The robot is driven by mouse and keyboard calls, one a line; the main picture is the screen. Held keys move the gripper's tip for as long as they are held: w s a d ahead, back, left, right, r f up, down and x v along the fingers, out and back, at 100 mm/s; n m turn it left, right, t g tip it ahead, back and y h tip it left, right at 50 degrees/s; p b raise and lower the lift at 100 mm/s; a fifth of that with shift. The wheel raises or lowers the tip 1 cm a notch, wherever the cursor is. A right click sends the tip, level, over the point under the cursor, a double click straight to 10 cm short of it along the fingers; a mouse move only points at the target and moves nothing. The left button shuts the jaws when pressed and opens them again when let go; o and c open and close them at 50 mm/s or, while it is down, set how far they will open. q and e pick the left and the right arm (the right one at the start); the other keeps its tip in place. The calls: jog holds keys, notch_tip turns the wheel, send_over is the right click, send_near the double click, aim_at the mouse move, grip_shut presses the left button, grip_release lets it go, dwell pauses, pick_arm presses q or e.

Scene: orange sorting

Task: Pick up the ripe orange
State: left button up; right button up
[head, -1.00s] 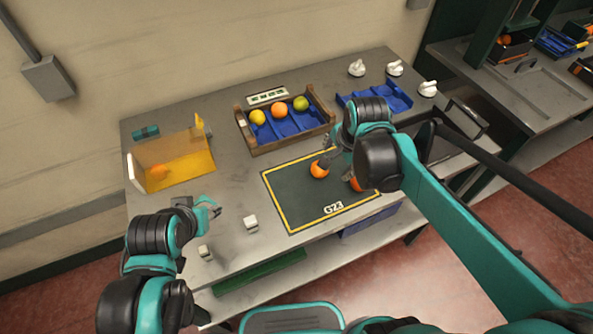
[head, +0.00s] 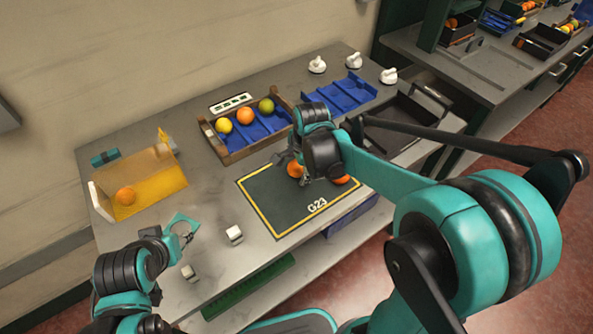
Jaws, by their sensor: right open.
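Two oranges are on the dark mat G23 (head: 262,198). The left orange (head: 294,169) is partly covered by my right gripper (head: 303,172), which is open and hangs right beside it; contact cannot be made out. A wooden crate (head: 229,159) with a blue liner holds a yellow fruit (head: 224,125), an orange (head: 245,115) and a green fruit (head: 266,106). My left gripper (head: 187,231) is open and empty above the table's left part.
An amber see-through bin (head: 160,184) at the left holds an orange (head: 125,196). White blocks (head: 234,234) stand near my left gripper. A blue tray (head: 350,92), a dark tray (head: 395,132) and white knobbed items (head: 354,61) are at the back right.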

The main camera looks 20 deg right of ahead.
jog(key=shift+s+r, duration=0.1)
jog(key=shift+r, duration=0.05)
jog(key=shift+c, duration=1.3)
jog(key=c, duration=1)
jog(key=shift+r, duration=0.1)
